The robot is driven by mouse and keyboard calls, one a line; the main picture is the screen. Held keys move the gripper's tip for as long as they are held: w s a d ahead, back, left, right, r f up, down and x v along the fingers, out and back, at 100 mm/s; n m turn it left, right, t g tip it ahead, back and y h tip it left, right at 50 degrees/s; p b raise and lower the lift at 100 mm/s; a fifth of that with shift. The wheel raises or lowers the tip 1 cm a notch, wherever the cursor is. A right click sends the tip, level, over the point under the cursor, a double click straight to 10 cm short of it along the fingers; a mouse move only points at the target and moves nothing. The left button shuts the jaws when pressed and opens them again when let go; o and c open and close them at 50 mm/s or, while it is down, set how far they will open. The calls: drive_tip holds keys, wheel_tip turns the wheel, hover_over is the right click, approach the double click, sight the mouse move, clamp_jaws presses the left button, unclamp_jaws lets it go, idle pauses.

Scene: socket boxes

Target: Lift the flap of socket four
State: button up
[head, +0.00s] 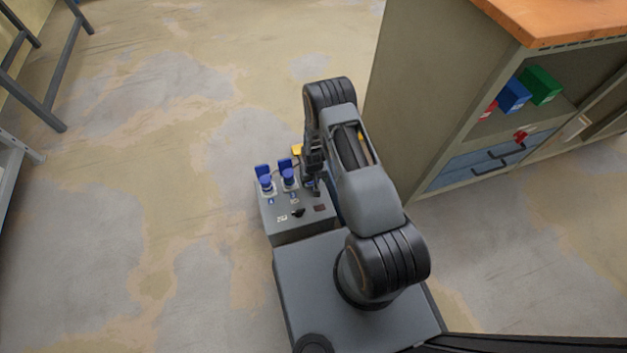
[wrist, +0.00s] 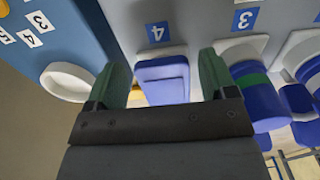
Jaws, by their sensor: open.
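In the wrist view, socket four's blue flap (wrist: 165,82) lies over its socket under an upside-down label "4" (wrist: 157,32), and it appears closed. My gripper (wrist: 163,75) is open, with one green-padded finger on each side of the flap. I cannot tell whether either finger touches it. In the head view my gripper (head: 314,168) is over the right part of the grey socket box (head: 285,215), and my arm hides socket four.
Socket three, labelled "3" (wrist: 244,20), holds a blue plug (wrist: 252,95) close to my right finger. A blue panel with a white ring (wrist: 68,80) is at the left. The head view shows a cabinet (head: 420,100) at right and open floor at left.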

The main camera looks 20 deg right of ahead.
drive_tip(key=c, duration=1.2)
drive_tip(key=shift+c, duration=0.2)
